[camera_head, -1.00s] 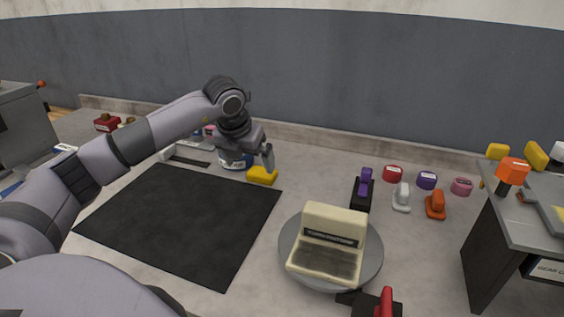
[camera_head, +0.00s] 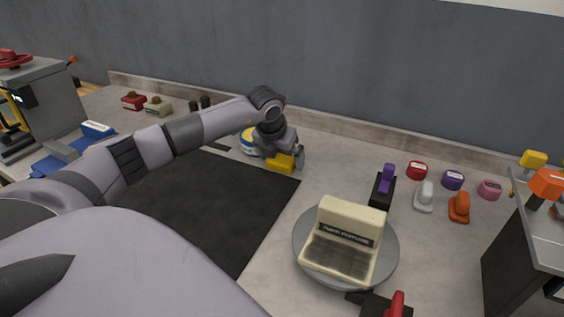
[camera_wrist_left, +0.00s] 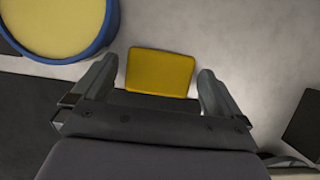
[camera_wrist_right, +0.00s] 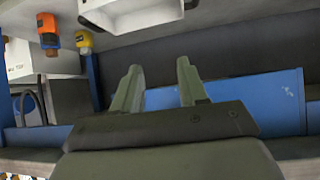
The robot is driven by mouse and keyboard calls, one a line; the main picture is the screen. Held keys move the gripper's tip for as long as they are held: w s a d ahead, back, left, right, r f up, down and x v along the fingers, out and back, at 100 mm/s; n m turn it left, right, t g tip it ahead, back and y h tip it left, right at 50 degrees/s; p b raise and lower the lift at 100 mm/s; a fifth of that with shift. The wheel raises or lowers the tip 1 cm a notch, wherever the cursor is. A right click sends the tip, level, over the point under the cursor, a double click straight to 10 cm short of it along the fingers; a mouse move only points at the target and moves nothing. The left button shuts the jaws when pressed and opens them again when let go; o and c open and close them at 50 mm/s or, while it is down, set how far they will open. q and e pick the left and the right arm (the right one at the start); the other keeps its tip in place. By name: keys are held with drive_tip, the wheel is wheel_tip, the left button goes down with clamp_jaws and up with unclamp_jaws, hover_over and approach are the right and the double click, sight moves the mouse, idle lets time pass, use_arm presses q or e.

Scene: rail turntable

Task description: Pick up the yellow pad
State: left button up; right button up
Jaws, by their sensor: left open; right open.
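The yellow pad (camera_head: 281,163) lies on the table near the far right corner of the black mat. In the left wrist view the yellow pad (camera_wrist_left: 160,72) sits between the two open fingers, with a gap on each side. My left gripper (camera_head: 290,158) is low over the pad and partly hides it in the head view; in its own wrist view the left gripper (camera_wrist_left: 158,88) is open around it. My right gripper (camera_wrist_right: 160,85) is open and empty in its wrist view; it is not in the head view.
A blue-rimmed tub with yellow contents (camera_wrist_left: 60,22) stands close to the left gripper. A turntable (camera_head: 390,262) bears a cream block (camera_head: 350,222). Several coloured pads and handles, including a red pad (camera_head: 417,170), stand to the right. The black mat (camera_head: 200,205) is bare.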

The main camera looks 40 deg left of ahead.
sight(281, 160)
use_arm(q)
drive_tip(key=c, duration=1)
drive_tip(key=shift+o, duration=0.2)
drive_tip(key=shift+r, duration=0.15)
wheel_tip(281, 160, up, 20)
drive_tip(key=shift+o, duration=0.5)
